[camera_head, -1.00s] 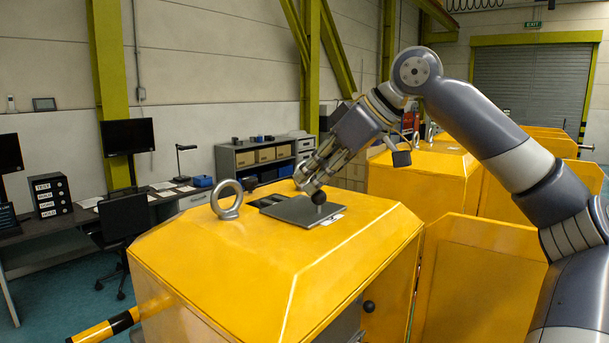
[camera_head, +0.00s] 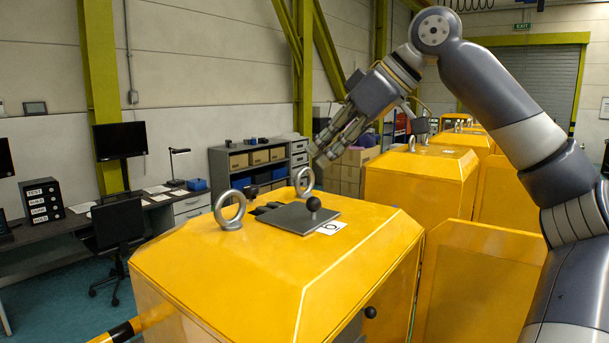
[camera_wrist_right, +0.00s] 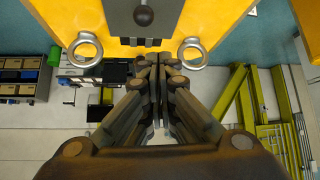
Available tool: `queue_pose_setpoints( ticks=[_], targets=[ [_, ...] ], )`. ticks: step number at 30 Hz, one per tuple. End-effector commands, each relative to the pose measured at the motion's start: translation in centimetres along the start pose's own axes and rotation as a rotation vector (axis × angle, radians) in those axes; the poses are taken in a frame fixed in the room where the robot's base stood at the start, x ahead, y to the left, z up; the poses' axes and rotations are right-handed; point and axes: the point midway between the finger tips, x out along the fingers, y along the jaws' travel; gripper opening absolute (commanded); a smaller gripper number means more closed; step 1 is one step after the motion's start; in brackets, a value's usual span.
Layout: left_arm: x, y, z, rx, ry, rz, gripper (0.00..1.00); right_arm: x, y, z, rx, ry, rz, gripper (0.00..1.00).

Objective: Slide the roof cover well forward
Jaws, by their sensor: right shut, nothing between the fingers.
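The roof cover (camera_head: 291,219) is a flat grey plate lying on top of the yellow cabinet (camera_head: 230,255). Dark slots (camera_head: 265,208) show at the plate's far left edge. In the right wrist view the plate (camera_wrist_right: 120,12), knob (camera_wrist_right: 144,15) and slots (camera_wrist_right: 150,42) show at the top. My right gripper (camera_head: 318,165) is shut and empty, above and behind the cover, apart from the knob. Its fingertips (camera_wrist_right: 153,60) also show in the wrist view. My left gripper is not in view.
Two metal lifting rings stand on the roof, one at left (camera_head: 229,210) and one farther back (camera_head: 304,182), close below my right fingertips. A white label (camera_head: 333,228) lies beside the plate. More yellow cabinets (camera_head: 420,180) stand to the right.

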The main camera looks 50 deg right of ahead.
Motion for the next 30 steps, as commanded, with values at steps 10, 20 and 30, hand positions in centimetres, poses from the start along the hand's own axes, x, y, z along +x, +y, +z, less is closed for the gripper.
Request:
queue_pose_setpoints(
  ticks=[10,20,30],
  targets=[
    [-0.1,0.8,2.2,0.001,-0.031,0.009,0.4,-1.9,1.0,-0.5,0.049,-0.052,0.019,0.0],
    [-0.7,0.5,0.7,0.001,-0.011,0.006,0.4,0.0,3.6,-3.9,0.255,-0.289,0.131,0.0],
    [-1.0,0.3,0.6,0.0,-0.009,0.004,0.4,2.6,3.5,-6.7,0.341,-0.403,0.199,0.0]
  ],
)
